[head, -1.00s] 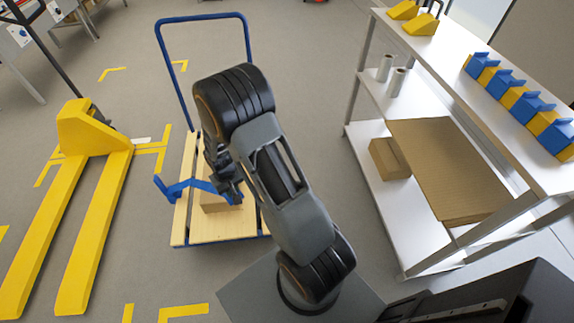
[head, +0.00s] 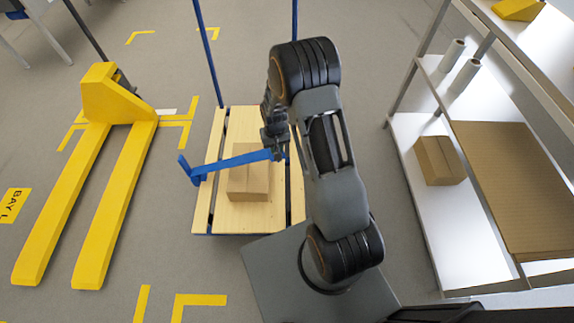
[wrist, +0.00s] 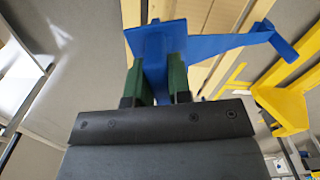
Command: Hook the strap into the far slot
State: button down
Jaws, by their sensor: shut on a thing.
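The strap is a rigid-looking blue bar (head: 232,162) with an upturned hooked end at its left; it also shows in the wrist view (wrist: 215,42). My gripper (head: 276,140) is shut on its right end, with green finger pads on both sides of the blue piece in the wrist view (wrist: 156,82). The strap hangs over the cart's slatted wooden deck (head: 213,205), in front of a cardboard box (head: 250,183). Dark gaps run between the deck's planks. I cannot tell which gap or opening is the far slot, nor whether the strap touches anything. My arm hides the deck's right side.
The cart's blue handle (head: 205,50) rises at the back. A yellow pallet jack (head: 110,110) stands at the left. A white shelf (head: 425,205) with a box (head: 438,160) and a large cardboard sheet (head: 520,180) stands at the right. Grey floor is open between cart and jack.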

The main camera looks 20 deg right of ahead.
jog(key=w+d+f+m+b, duration=0.1)
jog(key=w+d+f+b, duration=0.2)
jog(key=f+b, duration=0.4)
jog(key=w+d+f+m+b, duration=0.1)
jog(key=w+d+f+b, duration=0.2)
jog(key=f+b, duration=0.5)
jog(key=w+d+f+m+b, duration=0.1)
jog(key=w+d+f+b, duration=0.2)
jog(key=f+b, duration=0.4)
notch_tip(320, 180, down, 7)
jog(key=shift+w+r, duration=0.1)
jog(key=shift+w, duration=0.35)
notch_tip(320, 180, down, 11)
jog(key=b, duration=0.7)
jog(key=shift+r+b, duration=0.15)
jog(key=shift+b, duration=0.2)
jog(key=c, duration=1)
grip_release()
jog(key=shift+o, duration=0.2)
jog(key=shift+r, duration=0.1)
